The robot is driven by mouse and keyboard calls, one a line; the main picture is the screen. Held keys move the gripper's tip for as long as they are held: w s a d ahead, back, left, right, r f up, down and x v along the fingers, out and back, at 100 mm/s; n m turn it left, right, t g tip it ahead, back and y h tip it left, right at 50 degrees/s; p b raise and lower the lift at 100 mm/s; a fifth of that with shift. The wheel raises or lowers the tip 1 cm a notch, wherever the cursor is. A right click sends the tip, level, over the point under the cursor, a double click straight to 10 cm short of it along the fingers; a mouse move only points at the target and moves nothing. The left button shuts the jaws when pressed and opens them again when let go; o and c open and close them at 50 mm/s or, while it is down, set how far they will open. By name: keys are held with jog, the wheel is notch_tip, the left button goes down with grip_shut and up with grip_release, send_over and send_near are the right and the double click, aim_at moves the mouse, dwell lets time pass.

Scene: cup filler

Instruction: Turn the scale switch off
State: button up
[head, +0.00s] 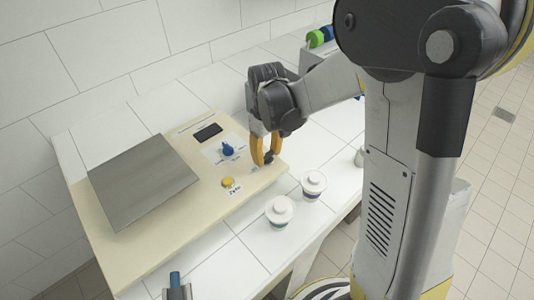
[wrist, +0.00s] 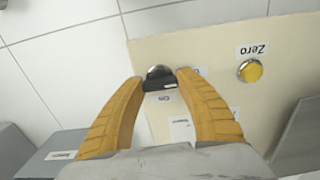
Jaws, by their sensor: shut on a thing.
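The scale (head: 110,245) is a cream board with a grey metal plate (head: 145,180) on the white tiled counter. Its switch (wrist: 160,79) is a small dark piece with a shiny rounded part, at the board's edge beside an "On" label. My gripper (head: 264,158) reaches down from above at the board's right end. In the wrist view its yellow fingers (wrist: 162,80) are on either side of the switch and shut on it. In the head view the fingers mostly hide the switch, and I cannot tell its position.
A yellow Zero button (head: 228,182), blue knob (head: 227,149) and dark display (head: 208,132) are on the board. Two white lidded cups (head: 280,211) (head: 313,185) stand in front of it. Green and blue items (head: 320,37) are at the back.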

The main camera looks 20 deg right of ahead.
aim_at(267, 154)
jog(key=o, duration=1.2)
notch_tip(267, 154, up, 12)
jog(key=s+r+m+t, duration=0.2)
jog(key=s+m+t, duration=0.2)
jog(key=s, duration=1.1)
jog(key=t, duration=0.3)
jog(key=shift+r+m, duration=0.25)
jog(key=shift+m, duration=0.05)
